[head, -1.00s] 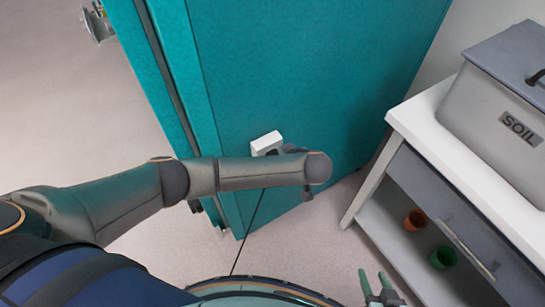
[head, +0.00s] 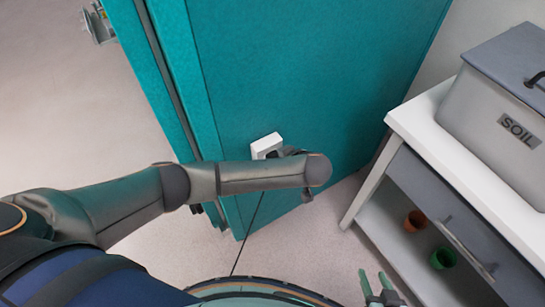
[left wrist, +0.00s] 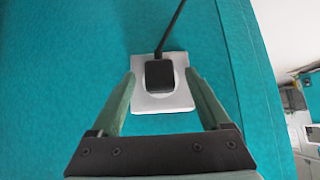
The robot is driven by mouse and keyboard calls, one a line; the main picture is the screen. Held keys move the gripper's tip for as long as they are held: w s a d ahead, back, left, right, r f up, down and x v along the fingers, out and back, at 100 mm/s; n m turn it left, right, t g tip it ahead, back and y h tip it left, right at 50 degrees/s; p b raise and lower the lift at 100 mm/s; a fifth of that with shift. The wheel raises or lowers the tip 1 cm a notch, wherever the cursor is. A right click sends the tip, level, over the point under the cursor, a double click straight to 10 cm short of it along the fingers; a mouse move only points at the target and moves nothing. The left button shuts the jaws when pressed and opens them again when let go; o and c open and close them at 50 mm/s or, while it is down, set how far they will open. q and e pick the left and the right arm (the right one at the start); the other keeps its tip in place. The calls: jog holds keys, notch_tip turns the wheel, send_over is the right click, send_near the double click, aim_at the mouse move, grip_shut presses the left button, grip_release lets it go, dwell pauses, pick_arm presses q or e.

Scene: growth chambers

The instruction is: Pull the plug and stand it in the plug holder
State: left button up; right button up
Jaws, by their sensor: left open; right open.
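The black plug (left wrist: 159,75) sits in a white socket plate (left wrist: 178,101) on the teal chamber wall, its black cable (left wrist: 171,28) running upward in the left wrist view. My left gripper (left wrist: 160,77) is open, one finger on each side of the plug with gaps between. In the head view the socket (head: 266,145) shows as a white block beside my left arm, which hides most of the left gripper. The cable (head: 249,228) hangs to the floor there. My right gripper (head: 373,274) is open and empty at the bottom edge. I cannot make out the plug holder.
A white bench (head: 437,144) at the right carries a grey soil bin (head: 485,110). An orange pot (head: 415,221) and a green pot (head: 443,258) stand on its lower shelf. The floor (head: 60,120) left of the teal chamber (head: 310,70) is clear.

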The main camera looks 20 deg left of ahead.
dwell(0.4)
pick_arm(q)
jog(key=shift+c, duration=0.3)
grip_shut()
dwell(0.4)
jog(key=shift+d, duration=0.1)
dwell(0.3)
jog(key=shift+s+d+p, duration=0.5)
jog(key=shift+s+d, duration=0.4)
jog(key=shift+d, duration=0.25)
jog(key=shift+s+d+p, duration=0.5)
jog(key=shift+s+d, duration=0.4)
jog(key=shift+d, duration=0.2)
